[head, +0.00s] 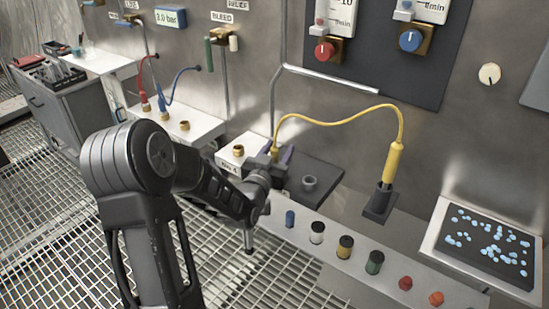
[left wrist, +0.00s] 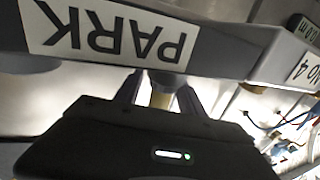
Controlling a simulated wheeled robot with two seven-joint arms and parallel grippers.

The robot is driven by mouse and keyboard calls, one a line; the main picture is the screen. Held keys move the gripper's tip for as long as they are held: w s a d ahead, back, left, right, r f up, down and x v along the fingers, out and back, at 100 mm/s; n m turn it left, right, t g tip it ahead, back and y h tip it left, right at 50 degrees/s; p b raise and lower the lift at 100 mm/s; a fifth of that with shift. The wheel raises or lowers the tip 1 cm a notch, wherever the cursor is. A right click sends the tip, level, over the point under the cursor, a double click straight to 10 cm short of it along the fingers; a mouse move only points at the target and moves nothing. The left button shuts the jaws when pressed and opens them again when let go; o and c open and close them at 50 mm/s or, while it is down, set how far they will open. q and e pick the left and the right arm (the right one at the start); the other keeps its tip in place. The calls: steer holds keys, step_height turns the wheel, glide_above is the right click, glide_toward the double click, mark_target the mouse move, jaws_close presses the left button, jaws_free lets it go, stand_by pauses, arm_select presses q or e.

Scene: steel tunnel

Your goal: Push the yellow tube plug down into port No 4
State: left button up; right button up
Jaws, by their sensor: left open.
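The yellow tube (head: 345,119) arcs from a thick yellow plug (head: 393,163) standing in a dark holder (head: 379,204) to its other end beside my left gripper (head: 279,157). My left gripper is open. In the left wrist view, a small yellowish piece (left wrist: 160,98) shows between its fingers, too little of it to tell which part of the tube it is. Port No 4 is on a pale block (head: 228,166) with a brass fitting (head: 238,150), just left of my gripper. Its label (left wrist: 307,68) shows upside down in the left wrist view. My right gripper is out of view.
A dark shelf (head: 322,169) with a grey ring (head: 310,184) is right of my gripper. A PARK label (left wrist: 110,38) fills much of the left wrist view. Coloured buttons (head: 345,246) line the front ledge. Red and blue tubes (head: 181,82) stand at the left.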

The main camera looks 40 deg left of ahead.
arm_select(q)
steer(key=shift+c, duration=0.4)
jaws_close()
steer(key=shift+r, duration=0.15)
step_height(320, 180, up, 10)
steer(key=shift+p, duration=0.4)
stand_by(0.7)
